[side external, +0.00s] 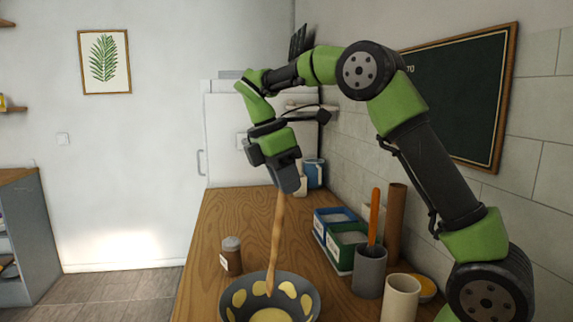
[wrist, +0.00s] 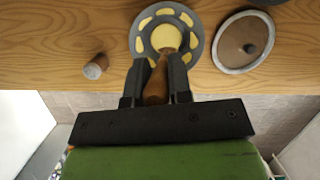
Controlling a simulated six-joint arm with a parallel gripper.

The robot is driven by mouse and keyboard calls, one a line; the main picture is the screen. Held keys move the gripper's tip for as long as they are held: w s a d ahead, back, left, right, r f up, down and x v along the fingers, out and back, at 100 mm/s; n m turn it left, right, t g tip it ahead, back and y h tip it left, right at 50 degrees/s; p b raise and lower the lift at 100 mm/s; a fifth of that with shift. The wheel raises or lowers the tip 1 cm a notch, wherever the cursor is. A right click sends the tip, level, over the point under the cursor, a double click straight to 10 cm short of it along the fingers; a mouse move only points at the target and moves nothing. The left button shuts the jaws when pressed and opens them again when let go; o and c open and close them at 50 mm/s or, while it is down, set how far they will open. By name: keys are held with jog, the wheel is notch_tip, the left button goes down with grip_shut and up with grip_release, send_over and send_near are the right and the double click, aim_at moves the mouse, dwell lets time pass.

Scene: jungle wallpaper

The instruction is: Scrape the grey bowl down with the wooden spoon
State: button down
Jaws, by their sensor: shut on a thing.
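The grey bowl (side external: 313,289) stands at the front of the wooden table, with yellow patches around its inner wall and a yellow pool at the bottom. In the wrist view the bowl (wrist: 203,22) lies just past the fingertips. The wooden spoon (side external: 276,238) points down into the bowl, slightly tilted, its lower end over the inside. I cannot tell whether it touches the bowl. My gripper (side external: 284,188) is shut on the upper part of the spoon, above the bowl. In the wrist view the fingers (wrist: 158,75) close around the handle, and the spoon's head is hard to separate from the yellow.
A brown jar (side external: 231,258) stands left of the bowl. To the right are a grey holder (side external: 369,273) with an orange-handled tool, a cream cup (side external: 400,298), a green box (side external: 346,248) and a blue box (side external: 333,218). A round lid (wrist: 243,41) lies beside the bowl in the wrist view.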

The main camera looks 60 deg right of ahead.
aim_at(286, 206)
jog(key=shift+f, duration=2.6)
jog(key=shift+s, duration=0.15)
